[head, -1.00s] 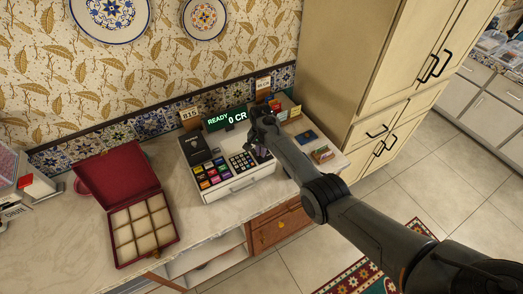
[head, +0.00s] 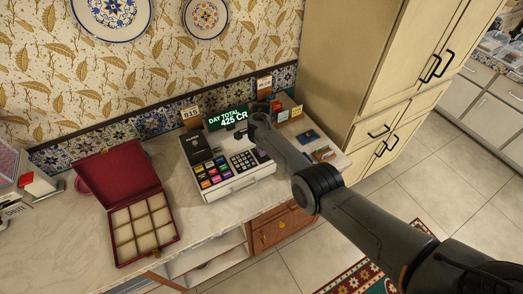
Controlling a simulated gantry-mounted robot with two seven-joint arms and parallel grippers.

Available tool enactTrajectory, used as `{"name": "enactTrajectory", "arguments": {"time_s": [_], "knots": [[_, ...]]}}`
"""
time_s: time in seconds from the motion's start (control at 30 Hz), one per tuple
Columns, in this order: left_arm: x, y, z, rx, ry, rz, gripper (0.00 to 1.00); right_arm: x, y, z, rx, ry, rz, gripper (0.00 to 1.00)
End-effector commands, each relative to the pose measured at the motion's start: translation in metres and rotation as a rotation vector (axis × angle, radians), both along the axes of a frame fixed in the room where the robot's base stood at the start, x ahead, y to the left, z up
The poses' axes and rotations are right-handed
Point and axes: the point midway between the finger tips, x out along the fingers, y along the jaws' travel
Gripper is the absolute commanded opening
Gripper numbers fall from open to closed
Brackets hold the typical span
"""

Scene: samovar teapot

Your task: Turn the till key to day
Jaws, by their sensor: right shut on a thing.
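The till (head: 236,188) is a white cash register with coloured keys and a number pad, standing on the marble counter. Its green display (head: 228,118) reads "DAY TOTAL 425 CR". My right gripper (head: 259,146) is at the till's right rear, beside the number pad. It is shut on the till key, which the gripper and wrist hide from view. My left gripper is not in view.
An open red box (head: 171,240) with several cream compartments stands left of the till. Small coloured boxes and cards (head: 324,153) lie at the counter's right end, by a tall cream cupboard (head: 355,70). Bare counter (head: 70,238) shows at the left.

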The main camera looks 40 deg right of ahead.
Motion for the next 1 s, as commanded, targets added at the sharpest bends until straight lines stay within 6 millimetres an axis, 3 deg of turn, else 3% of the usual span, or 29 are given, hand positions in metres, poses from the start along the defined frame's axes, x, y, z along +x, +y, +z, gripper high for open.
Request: {"name": "enactTrajectory", "arguments": {"time_s": [0.5, 0.53, 0.7, 1.0], "knots": [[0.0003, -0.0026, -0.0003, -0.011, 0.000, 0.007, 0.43, 0.0001, 0.0000, 0.0000, 0.000, 0.000, -0.024, 0.00], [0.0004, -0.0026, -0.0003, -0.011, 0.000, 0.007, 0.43, 0.0001, -0.0001, 0.0000, 0.000, 0.000, -0.024, 0.12], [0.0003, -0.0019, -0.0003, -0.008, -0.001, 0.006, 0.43, 0.0001, -0.0001, -0.0001, 0.000, 0.000, -0.023, 0.34], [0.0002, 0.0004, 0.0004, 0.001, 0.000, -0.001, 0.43, 0.0002, -0.0001, 0.0018, 0.000, 0.000, -0.022, 0.34]]}}
